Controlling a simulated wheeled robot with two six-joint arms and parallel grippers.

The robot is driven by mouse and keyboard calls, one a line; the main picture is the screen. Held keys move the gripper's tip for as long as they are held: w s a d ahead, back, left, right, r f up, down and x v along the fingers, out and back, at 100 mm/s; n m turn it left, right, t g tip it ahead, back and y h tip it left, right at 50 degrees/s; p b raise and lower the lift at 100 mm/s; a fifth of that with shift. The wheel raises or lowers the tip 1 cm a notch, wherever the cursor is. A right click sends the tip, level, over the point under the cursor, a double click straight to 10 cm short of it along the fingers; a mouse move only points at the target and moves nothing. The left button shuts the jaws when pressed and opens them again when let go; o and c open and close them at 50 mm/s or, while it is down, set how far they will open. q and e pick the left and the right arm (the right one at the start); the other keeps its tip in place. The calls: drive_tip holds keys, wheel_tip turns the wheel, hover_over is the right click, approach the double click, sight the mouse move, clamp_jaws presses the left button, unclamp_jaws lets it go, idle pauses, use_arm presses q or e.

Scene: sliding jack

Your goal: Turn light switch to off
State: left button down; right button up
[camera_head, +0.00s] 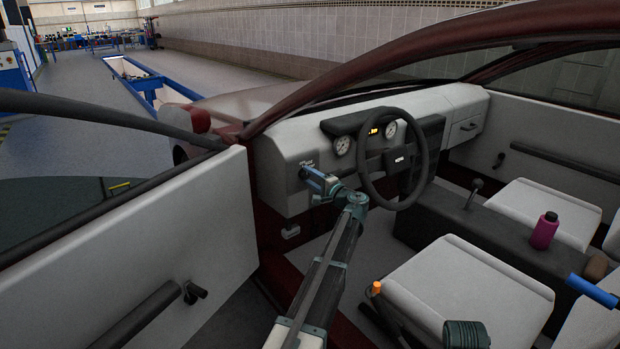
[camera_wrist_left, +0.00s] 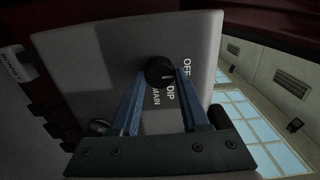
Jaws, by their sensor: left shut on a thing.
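The light switch (camera_wrist_left: 160,71) is a round dark knob on a grey dashboard panel (camera_wrist_left: 105,50), best seen in the left wrist view. White words OFF, DIP and MAIN stand beside it, and a small pale mark on the knob seems to face DIP. My left gripper (camera_wrist_left: 159,76) has its two blue fingers closed on the knob from both sides. In the head view my left gripper (camera_head: 306,172) reaches the dashboard left of the steering wheel (camera_head: 369,184), and the knob is mostly hidden there.
The open car door (camera_head: 150,240) is at left, with a dark handle bar (camera_head: 140,315). The front seat (camera_head: 470,295) is to the right of my left arm. A magenta bottle (camera_head: 544,231) stands on the centre console. A BONNET lever (camera_wrist_left: 18,62) is beside the panel.

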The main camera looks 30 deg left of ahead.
use_arm(q)
drive_tip(key=shift+s, duration=0.1)
idle(0.3)
drive_tip(key=shift+c, duration=2)
unclamp_jaws()
drive_tip(key=v, duration=1.3)
drive_tip(key=shift+d, duration=0.4)
drive_tip(key=shift+s+f, duration=0.1)
drive_tip(key=shift+s, duration=0.05)
drive_tip(key=s+d+f+g+h, duration=0.2)
drive_tip(key=s+d+f+h, duration=0.4)
drive_tip(key=s+d, duration=0.45)
drive_tip(key=s+d+f+g+h, duration=0.3)
drive_tip(key=s+d+f+h, duration=0.1)
drive_tip(key=s+d+f, duration=0.7)
drive_tip(key=s+d+f+g+h, duration=0.2)
drive_tip(key=s+d+f+h, duration=0.3)
drive_tip(key=s+d, duration=0.55)
wheel_tip(320, 180, up, 27)
drive_tip(key=a+p, duration=0.1)
drive_tip(key=p, duration=2.5)
drive_tip(key=shift+s+a+n+p, duration=0.25)
drive_tip(key=shift+s+n+p, duration=0.05)
drive_tip(key=shift+s, duration=0.15)
